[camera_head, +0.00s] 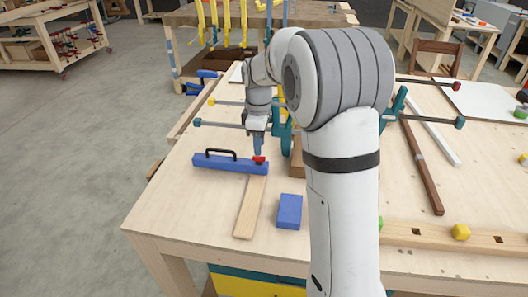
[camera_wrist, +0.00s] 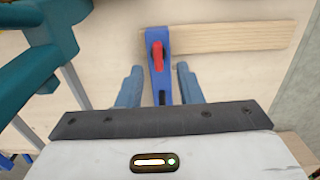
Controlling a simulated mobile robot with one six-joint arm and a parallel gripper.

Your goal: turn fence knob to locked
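The blue fence (camera_head: 222,165) with a black handle lies on the workbench, left of my arm in the head view. Its red knob (camera_head: 259,159) is at the right end, beside a pale wooden strip (camera_head: 249,208). In the wrist view the red knob (camera_wrist: 157,56) is a short lever on the blue fence (camera_wrist: 158,84), lying roughly along it with a slight tilt. My gripper (camera_head: 258,147) points down just above the knob end. In the wrist view its blue-grey fingers (camera_wrist: 159,72) are apart on either side of the fence, with the knob between and slightly beyond the tips, apparently untouched.
A teal clamp (camera_head: 281,137) stands close to the right of my gripper and fills the left of the wrist view (camera_wrist: 35,60). A blue block (camera_head: 289,211) lies right of the wooden strip. The bench's front left is clear.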

